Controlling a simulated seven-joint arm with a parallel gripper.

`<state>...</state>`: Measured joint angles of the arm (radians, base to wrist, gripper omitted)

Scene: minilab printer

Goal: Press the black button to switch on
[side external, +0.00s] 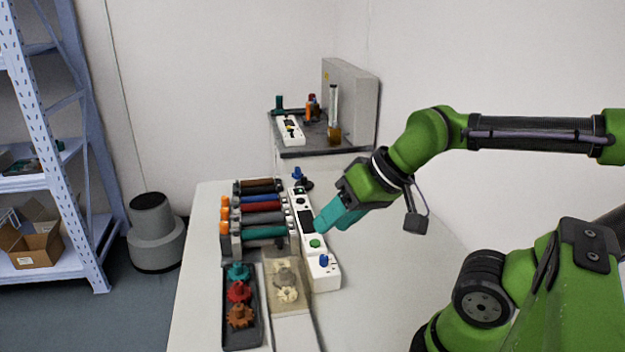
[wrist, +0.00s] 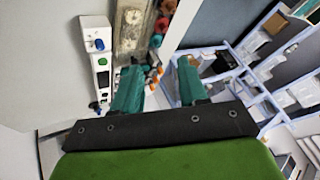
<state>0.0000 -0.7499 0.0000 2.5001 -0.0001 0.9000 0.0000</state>
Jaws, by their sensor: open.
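A long white control panel (side external: 326,272) lies on the table and also shows at the left of the wrist view (wrist: 105,92). It carries a blue knob (side external: 323,260), a green button (side external: 315,243), a dark screen (side external: 305,219) and small dark parts toward its far end (side external: 300,190). I cannot tell for sure which of these is the black button. My gripper (side external: 320,227), with teal fingers, hangs over the panel's right side near the screen, tilted down. In the wrist view its fingers (wrist: 158,78) are apart with nothing between them; the panel lies left of them.
Several colored rollers (side external: 262,207) in a rack and a dark tray (side external: 228,310) of gears stand left of the panel. A metal shelving unit (side external: 50,130) and a grey bin (side external: 155,235) stand at left. The table right of the panel is clear.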

